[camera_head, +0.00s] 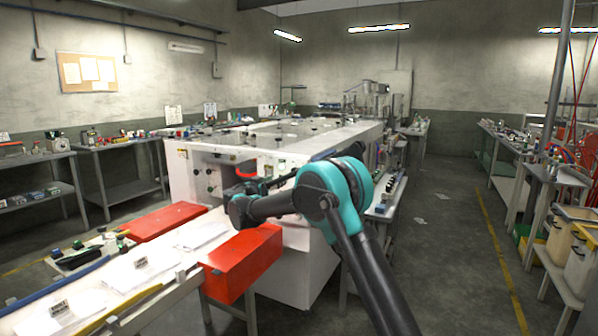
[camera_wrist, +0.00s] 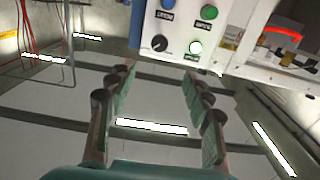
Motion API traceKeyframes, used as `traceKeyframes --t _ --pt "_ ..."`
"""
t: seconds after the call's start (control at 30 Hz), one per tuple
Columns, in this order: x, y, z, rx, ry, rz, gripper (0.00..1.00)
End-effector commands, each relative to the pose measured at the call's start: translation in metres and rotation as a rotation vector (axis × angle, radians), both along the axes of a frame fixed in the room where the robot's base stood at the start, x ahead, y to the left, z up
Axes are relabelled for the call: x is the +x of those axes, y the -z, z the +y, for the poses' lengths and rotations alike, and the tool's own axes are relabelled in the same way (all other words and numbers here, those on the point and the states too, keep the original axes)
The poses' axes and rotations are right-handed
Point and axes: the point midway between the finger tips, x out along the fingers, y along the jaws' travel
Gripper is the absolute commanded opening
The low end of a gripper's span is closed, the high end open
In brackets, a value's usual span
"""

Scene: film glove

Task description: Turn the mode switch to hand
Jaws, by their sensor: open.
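In the wrist view a white control panel (camera_wrist: 178,22) shows at the top. It bears a black rotary knob (camera_wrist: 160,43) with a pale pointer mark, which looks like the mode switch. The labels are too blurred to read, so I cannot tell its setting. My gripper (camera_wrist: 158,69) is open and empty, its two fingers spread below the knob in the picture. The knob lies beyond the gap between the fingertips, and I see no contact. In the head view my arm reaches to the white machine (camera_head: 290,160), and the knob cannot be made out there.
A red box (camera_head: 240,262) and a long bench (camera_head: 110,290) stand in front of the machine. The floor (camera_head: 440,240) to the right is mostly clear.

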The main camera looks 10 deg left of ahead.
Motion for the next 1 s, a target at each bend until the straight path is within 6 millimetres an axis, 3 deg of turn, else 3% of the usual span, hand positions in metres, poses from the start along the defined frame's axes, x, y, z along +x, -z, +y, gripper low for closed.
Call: traceKeyframes --t 0.7,1.0 --pt "0.126 0.0 -0.048 -0.001 0.004 0.004 0.51" --pt "0.154 0.001 -0.058 -0.001 0.003 0.004 0.51"
